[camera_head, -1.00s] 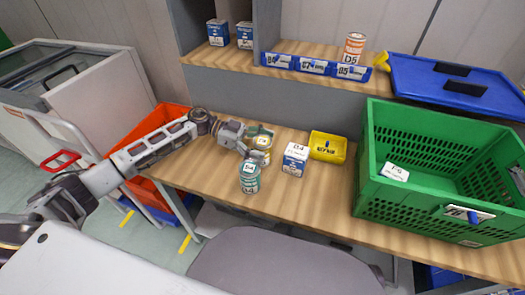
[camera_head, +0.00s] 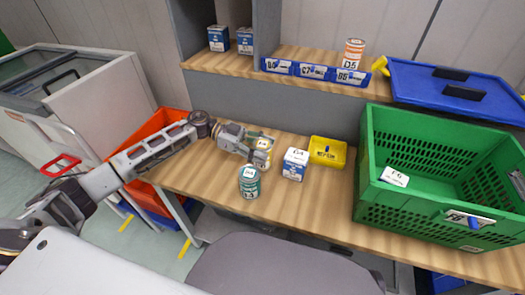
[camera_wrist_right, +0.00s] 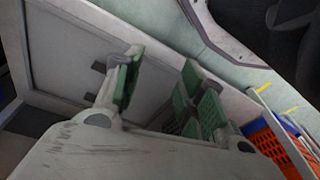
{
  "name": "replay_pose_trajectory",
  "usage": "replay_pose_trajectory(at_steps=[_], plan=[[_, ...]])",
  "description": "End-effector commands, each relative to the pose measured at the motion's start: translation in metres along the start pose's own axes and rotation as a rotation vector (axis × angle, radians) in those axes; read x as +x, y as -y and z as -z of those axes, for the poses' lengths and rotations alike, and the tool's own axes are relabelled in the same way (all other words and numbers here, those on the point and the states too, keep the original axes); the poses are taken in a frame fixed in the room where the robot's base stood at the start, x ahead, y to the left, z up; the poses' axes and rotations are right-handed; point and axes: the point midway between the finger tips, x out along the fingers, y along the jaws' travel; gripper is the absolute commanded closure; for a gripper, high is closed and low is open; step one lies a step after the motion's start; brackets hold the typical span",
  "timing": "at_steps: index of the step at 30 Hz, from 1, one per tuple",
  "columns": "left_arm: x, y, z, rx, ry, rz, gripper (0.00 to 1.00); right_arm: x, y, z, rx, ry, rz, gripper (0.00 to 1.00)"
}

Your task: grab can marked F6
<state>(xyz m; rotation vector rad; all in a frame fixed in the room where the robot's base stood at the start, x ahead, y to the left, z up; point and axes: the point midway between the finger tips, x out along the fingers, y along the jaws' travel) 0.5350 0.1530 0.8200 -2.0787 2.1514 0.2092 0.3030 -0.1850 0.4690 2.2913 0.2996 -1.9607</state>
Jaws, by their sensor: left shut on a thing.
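A can with a white and yellow label (camera_head: 266,144) stands on the wooden table in the head view, partly hidden by my left gripper. Its marking is too small to read for certain. My left gripper (camera_head: 260,152) reaches it from the left and is shut on it, with the fingers at its sides. My right gripper (camera_wrist_right: 160,92) shows in the right wrist view with its green-padded fingers wide apart and nothing between them.
A teal can (camera_head: 249,186) stands just in front of the held can. A blue and white box (camera_head: 295,166) and a yellow bin (camera_head: 328,151) are to its right. An orange and white can (camera_head: 353,53) is on the shelf. The table's front is clear.

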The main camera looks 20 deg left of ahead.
Motion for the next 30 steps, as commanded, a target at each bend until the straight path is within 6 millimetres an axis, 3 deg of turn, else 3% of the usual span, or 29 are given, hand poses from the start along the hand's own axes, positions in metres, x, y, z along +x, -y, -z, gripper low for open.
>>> replay_pose_trajectory(at_steps=[5, 18, 30], plan=[[-0.005, 0.0, 0.021, 0.003, 0.001, 0.001, 0.83, 0.006, -0.001, -0.004, 0.0, 0.008, -0.004, 0.6], [-0.015, 0.0, 0.072, 0.004, 0.0, 0.0, 0.83, 0.048, -0.012, -0.011, 0.006, -0.004, -0.021, 0.6], [-0.019, 0.0, 0.092, 0.001, 0.0, 0.001, 0.83, 0.062, -0.015, -0.016, 0.007, -0.01, -0.027, 0.6]])
